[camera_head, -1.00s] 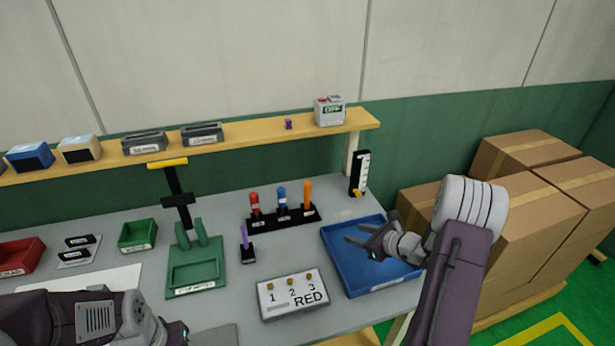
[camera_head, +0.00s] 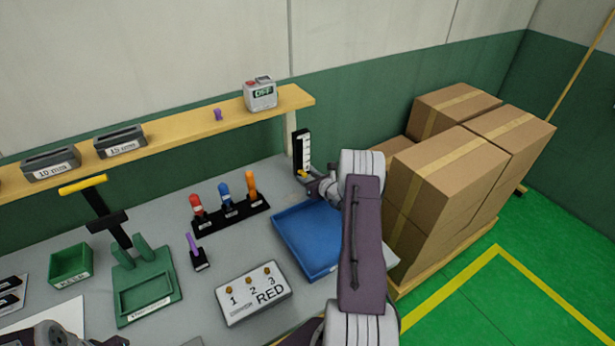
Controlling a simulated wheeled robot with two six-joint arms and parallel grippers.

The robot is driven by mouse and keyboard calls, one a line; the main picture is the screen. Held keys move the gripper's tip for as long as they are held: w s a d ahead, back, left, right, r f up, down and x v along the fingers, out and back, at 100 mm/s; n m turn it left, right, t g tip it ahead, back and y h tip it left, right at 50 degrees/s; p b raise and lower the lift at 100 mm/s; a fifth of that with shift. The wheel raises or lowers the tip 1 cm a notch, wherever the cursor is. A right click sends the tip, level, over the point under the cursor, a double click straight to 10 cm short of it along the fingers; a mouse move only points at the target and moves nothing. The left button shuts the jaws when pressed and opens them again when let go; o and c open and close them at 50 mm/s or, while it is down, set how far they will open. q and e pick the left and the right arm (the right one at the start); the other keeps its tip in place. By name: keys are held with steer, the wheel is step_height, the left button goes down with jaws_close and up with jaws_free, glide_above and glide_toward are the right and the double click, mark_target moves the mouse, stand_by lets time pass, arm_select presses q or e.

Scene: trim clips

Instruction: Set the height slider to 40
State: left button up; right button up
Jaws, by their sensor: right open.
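The height slider (camera_head: 302,147) is a black upright post with a white marked scale, at the back right corner of the bench. Its yellow knob (camera_head: 302,173) sits low on the scale. The scale numbers are too small to read. My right gripper (camera_head: 311,180) is open at the foot of the slider, close to the knob. I cannot tell whether the fingers touch the knob. My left gripper (camera_head: 112,341) is only partly in view at the bottom left edge, and its jaws cannot be made out.
A blue tray (camera_head: 303,262) lies below my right arm. A black rack (camera_head: 232,215) with red, blue and orange handles stands left of the slider. A wooden shelf (camera_head: 180,132) runs above the bench. Cardboard boxes (camera_head: 450,165) are stacked at right.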

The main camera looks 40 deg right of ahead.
steer(key=shift+s+r, duration=0.15)
steer(key=shift+s, duration=0.05)
steer(key=shift+w, duration=0.15)
steer(key=c, duration=0.6)
jaws_close()
stand_by(0.5)
